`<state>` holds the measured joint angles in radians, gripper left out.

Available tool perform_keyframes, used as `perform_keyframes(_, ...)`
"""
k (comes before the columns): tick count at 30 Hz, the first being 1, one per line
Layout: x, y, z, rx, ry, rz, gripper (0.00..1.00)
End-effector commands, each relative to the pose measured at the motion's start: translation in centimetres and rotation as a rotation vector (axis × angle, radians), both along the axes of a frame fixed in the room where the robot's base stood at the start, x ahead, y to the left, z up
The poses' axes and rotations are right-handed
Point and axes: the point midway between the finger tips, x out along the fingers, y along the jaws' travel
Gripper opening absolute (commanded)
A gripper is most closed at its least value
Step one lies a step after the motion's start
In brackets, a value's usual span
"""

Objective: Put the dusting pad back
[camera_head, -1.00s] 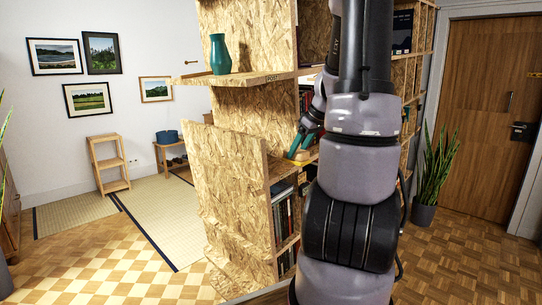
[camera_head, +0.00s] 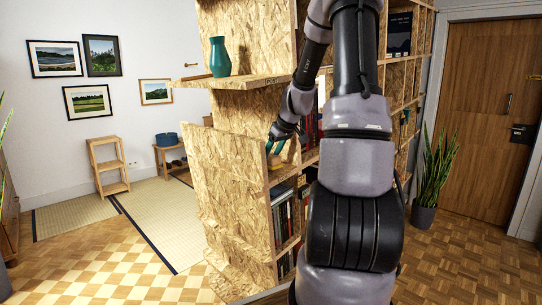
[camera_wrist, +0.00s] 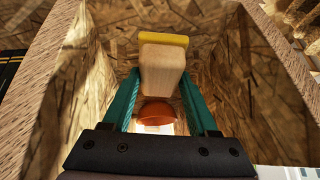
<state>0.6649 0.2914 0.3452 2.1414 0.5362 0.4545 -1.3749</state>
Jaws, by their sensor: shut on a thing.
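The dusting pad (camera_wrist: 163,62) is a pale wooden block with a yellow strip along its far edge in the wrist view. My gripper (camera_wrist: 160,76) is shut on it, with a teal finger at each side of the block. In the head view my gripper (camera_head: 277,146) is at the left end of the bookwall's middle level, beside the OSB side panel. The pad is mostly hidden there. In the wrist view, OSB walls surround the pad on both sides and behind; I cannot tell whether it touches a surface.
The OSB bookwall (camera_head: 235,175) has books (camera_head: 283,215) on its lower level. A teal vase (camera_head: 220,56) stands on a ledge above left of my gripper. An orange rounded thing (camera_wrist: 155,112) shows between my fingers. A plant (camera_head: 436,165) stands right, by the door.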

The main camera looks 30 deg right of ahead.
Motion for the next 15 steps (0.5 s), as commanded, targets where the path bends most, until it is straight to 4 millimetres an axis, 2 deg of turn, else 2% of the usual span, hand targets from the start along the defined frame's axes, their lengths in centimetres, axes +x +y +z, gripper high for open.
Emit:
perform_keyframes(14,-0.03,0.0,-0.88,0.0,0.0,0.0,0.15)
perform_keyframes(15,-0.02,0.01,-0.82,0.0,0.0,0.001,0.74)
